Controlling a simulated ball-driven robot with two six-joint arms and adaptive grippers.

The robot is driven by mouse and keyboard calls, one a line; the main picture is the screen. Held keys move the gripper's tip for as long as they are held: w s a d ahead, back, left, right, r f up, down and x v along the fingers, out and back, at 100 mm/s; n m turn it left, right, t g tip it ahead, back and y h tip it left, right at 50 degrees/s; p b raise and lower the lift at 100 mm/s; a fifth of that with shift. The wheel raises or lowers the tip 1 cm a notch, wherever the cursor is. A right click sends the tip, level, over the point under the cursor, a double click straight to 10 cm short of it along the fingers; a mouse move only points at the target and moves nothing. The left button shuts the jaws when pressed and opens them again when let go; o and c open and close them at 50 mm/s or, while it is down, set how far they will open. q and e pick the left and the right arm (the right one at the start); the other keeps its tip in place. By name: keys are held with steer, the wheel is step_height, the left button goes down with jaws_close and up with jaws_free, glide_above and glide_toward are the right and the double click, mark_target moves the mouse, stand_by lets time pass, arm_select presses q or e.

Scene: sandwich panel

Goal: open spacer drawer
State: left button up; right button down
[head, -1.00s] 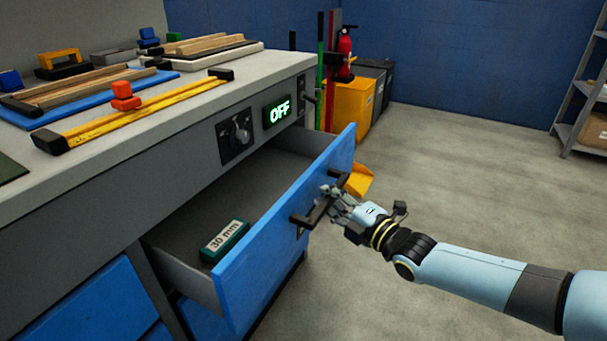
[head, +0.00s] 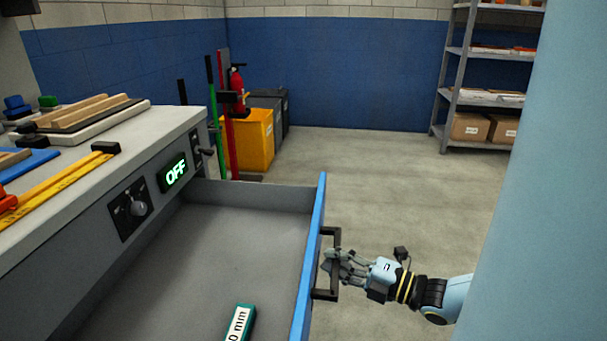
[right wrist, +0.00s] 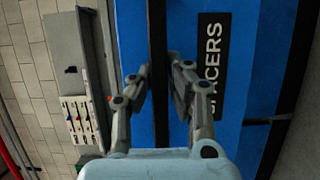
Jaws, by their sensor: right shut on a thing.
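The spacer drawer (head: 311,262) stands pulled far out of the bench, with its blue front to the right and its grey inside in view. A green spacer block (head: 239,324) with a label ending in "mm" lies inside, cut by the bottom edge. My right gripper (head: 331,265) is shut on the dark drawer handle (head: 335,238). In the right wrist view the fingers (right wrist: 160,85) close around the handle bar (right wrist: 158,60), beside a black label (right wrist: 211,60) that reads as "SPACERS", partly hidden by a finger. My left gripper is not in view.
The bench top (head: 150,130) holds wood strips (head: 90,112) and a yellow bar (head: 60,182). A yellow bin (head: 255,140) stands behind. The floor (head: 390,180) right of the drawer is clear.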

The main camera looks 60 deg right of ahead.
steer(key=shift+s+d, duration=0.15)
steer(key=shift+s, duration=0.1)
steer(key=c, duration=1.3)
jaws_free()
steer(key=s, duration=1.2)
